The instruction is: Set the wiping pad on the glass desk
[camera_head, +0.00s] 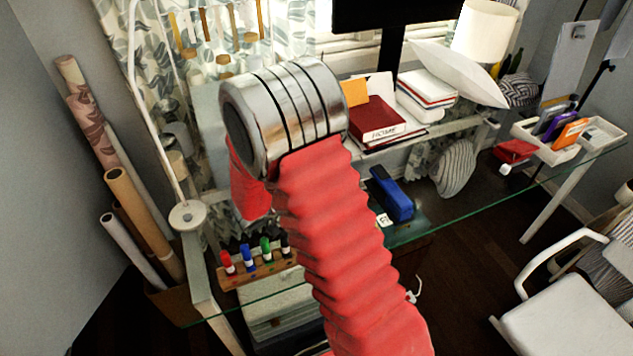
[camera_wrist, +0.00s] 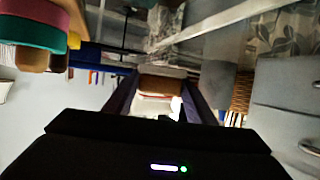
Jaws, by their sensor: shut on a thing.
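The glass desk (camera_head: 470,200) spans the head view, with its clear front edge running from lower left to upper right. In the head view my red arm hides the gripper, the pad and the middle of the desk. I cannot tell the pad's height above the glass.
A marker holder (camera_head: 258,268) stands at the desk's left end. A blue object (camera_head: 392,196) lies right of my arm. Books (camera_head: 380,122), a lamp (camera_head: 485,30) and a white organizer (camera_head: 592,140) are farther back. A white chair (camera_head: 565,310) is at lower right.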

